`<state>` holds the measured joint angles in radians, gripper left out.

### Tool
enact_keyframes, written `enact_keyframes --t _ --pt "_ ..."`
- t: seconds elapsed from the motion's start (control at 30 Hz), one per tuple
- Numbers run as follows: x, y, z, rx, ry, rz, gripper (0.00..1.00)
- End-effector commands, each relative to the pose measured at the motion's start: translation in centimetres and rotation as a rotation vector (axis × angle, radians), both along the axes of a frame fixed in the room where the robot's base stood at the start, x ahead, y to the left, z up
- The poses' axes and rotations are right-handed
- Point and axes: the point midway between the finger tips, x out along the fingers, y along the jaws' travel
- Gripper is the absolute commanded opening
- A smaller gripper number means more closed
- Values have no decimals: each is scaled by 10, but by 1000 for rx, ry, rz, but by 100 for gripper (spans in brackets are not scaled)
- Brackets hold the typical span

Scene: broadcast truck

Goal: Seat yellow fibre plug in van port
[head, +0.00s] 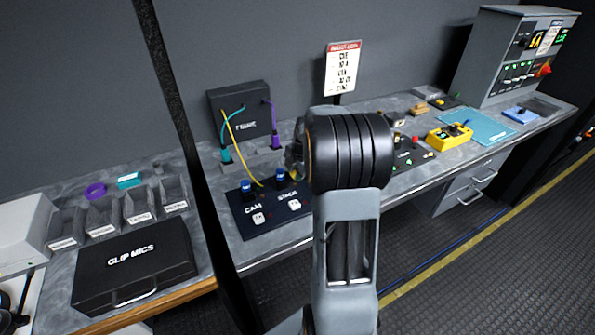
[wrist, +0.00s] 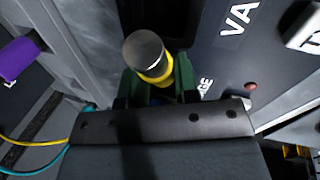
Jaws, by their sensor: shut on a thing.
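The yellow fibre plug (wrist: 155,72) shows in the wrist view with its round grey metal end facing the camera. My gripper (wrist: 158,82) is shut on it, with a green finger on either side. In the head view my arm hides most of the gripper, and only a small patch of yellow shows beside it. The dark port panel (head: 247,227) carries CAM and STAGE labels. In the wrist view part of a label reading "VA" (wrist: 238,20) shows on the panel, to the right of the plug. I cannot make out the van port's opening; the plug is apart from the label.
A black box (head: 243,97) has teal, yellow and purple cables. A teal plug (head: 226,154) and a purple plug (head: 275,141) stand near it. Blue-topped connectors (head: 247,187) rise from the panel. A yellow device (head: 449,136) and a sign (head: 342,70) are also on the bench.

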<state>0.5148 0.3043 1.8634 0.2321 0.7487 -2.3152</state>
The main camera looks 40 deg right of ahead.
Motion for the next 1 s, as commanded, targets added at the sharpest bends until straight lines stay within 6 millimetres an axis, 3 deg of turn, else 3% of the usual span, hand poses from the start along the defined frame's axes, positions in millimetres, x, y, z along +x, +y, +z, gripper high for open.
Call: enact_keyframes --t 0.3,0.33,0.57,1.0 --pt "0 0 -5 0 0 1 1" --pt "0 0 -4 0 0 1 30" --pt "0 0 -3 0 1 1 52" --pt "-1 0 2 0 0 1 54"
